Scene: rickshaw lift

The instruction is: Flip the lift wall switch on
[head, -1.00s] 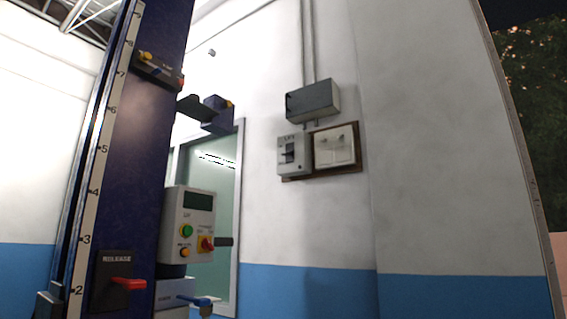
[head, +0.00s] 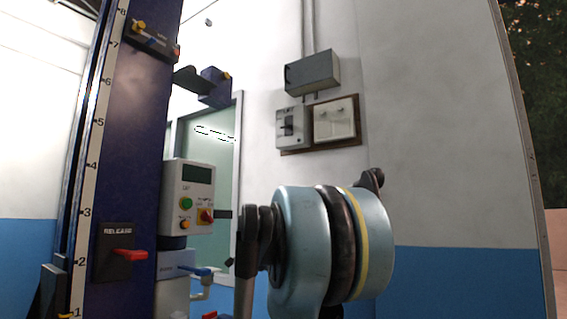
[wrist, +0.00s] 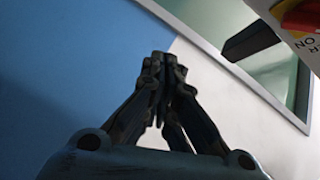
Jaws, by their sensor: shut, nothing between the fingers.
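The lift wall switch (head: 291,127) is a small grey box with a dark toggle, mounted on the white wall above my arm in the head view. Its toggle position is too small to tell. It is not in the wrist view. My gripper (wrist: 159,58) shows in the wrist view with its dark fingers shut together and nothing between them. It points toward the wall, where blue and white paint meet. In the head view my blue arm parts stand below the switch, clear of it, and I cannot make out the fingertips there.
A white switch plate (head: 335,120) is right of the switch, with a grey box (head: 313,72) above. The blue lift column (head: 135,130) and control box (head: 187,197) stand at left. A red knob (wrist: 303,17) and window frame (wrist: 225,60) show in the wrist view.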

